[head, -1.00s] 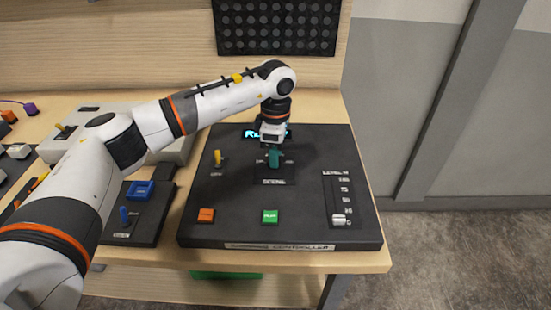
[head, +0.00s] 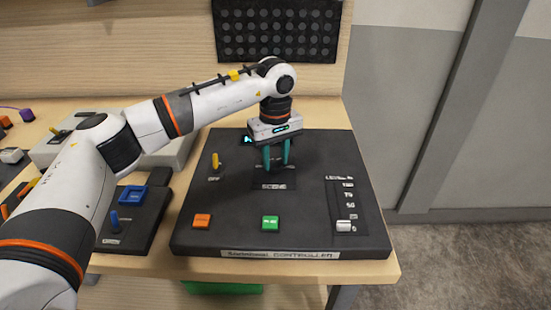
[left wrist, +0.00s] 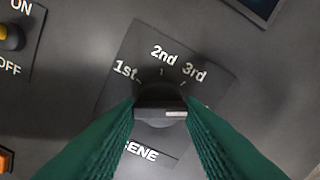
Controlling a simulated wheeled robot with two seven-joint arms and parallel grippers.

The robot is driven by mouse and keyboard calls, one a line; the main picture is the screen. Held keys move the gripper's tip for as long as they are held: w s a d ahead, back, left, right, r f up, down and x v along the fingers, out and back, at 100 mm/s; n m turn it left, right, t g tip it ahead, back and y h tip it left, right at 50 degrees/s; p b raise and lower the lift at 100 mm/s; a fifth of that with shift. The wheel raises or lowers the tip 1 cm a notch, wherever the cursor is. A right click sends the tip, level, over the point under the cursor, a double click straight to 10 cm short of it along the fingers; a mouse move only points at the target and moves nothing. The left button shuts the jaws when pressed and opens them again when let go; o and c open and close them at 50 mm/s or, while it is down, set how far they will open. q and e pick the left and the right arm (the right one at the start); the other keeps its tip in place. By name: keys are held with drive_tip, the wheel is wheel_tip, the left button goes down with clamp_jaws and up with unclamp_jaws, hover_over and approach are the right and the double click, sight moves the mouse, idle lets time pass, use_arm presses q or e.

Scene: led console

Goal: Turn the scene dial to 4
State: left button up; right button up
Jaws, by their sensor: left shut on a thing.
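The scene dial is a dark knob (left wrist: 160,104) on the console's SCENE plate (left wrist: 150,70). In the left wrist view its bar lies level across the picture, with a pale mark at its right end. The labels 1st, 2nd and 3rd show above it; any 4th label is hidden by the right finger. My left gripper (head: 276,158) points down over the plate. Its green fingers (left wrist: 160,118) are shut on the knob's two ends. In the head view the knob is hard to make out between the fingers. My right gripper is out of view.
The black console (head: 315,238) also carries a yellow toggle (head: 215,161), an orange button (head: 202,221), a green button (head: 270,222) and a white slider (head: 344,226). A blue-switch panel (head: 120,237) lies to its left, beneath my left arm. Bare floor is at right.

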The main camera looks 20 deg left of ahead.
sight(275, 161)
use_arm(q)
drive_tip(key=shift+r+m, duration=0.1)
drive_tip(key=shift+m, duration=1.1)
drive_tip(key=o, duration=1)
wheel_tip(275, 161, up, 12)
drive_tip(key=shift+b, duration=0.65)
